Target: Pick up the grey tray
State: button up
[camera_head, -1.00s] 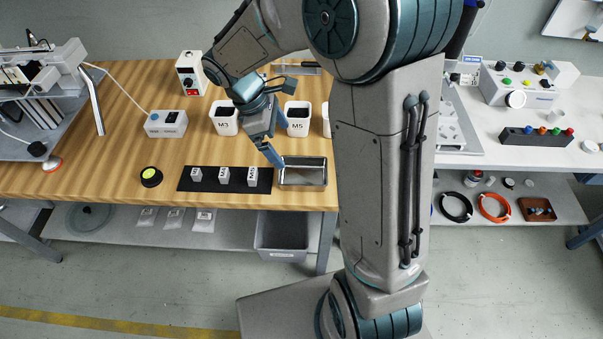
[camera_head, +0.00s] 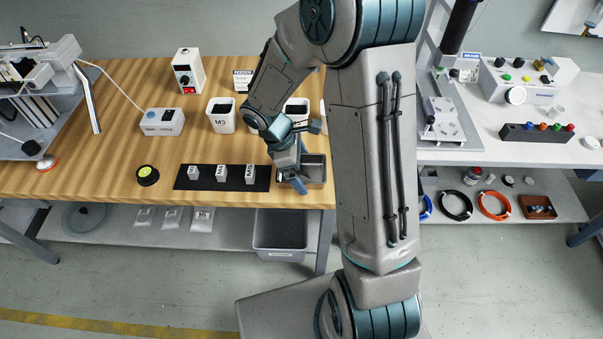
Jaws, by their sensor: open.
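The grey tray (camera_head: 315,183) is a small, shallow, metallic rectangular tray. It lies on the wooden bench (camera_head: 120,100) near its front edge, just right of a black strip. My gripper (camera_head: 297,184) is open and reaches down over the left part of the tray. One blue finger shows in front of the tray's near side. The other finger is hard to make out, and I cannot tell whether either touches the tray. My wrist hides the tray's far left part.
The black strip (camera_head: 180,182) holds several small labelled blocks. White bins, one marked M3 (camera_head: 221,118), stand behind the tray. A grey bin (camera_head: 280,246) sits on the shelf below. My arm blocks the view right of the tray.

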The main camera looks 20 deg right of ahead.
jog(key=shift+d+f, duration=0.1)
jog(key=shift+f, duration=0.15)
jog(key=shift+f, duration=0.2)
jog(key=shift+c, duration=0.3)
jog(key=c, duration=0.9)
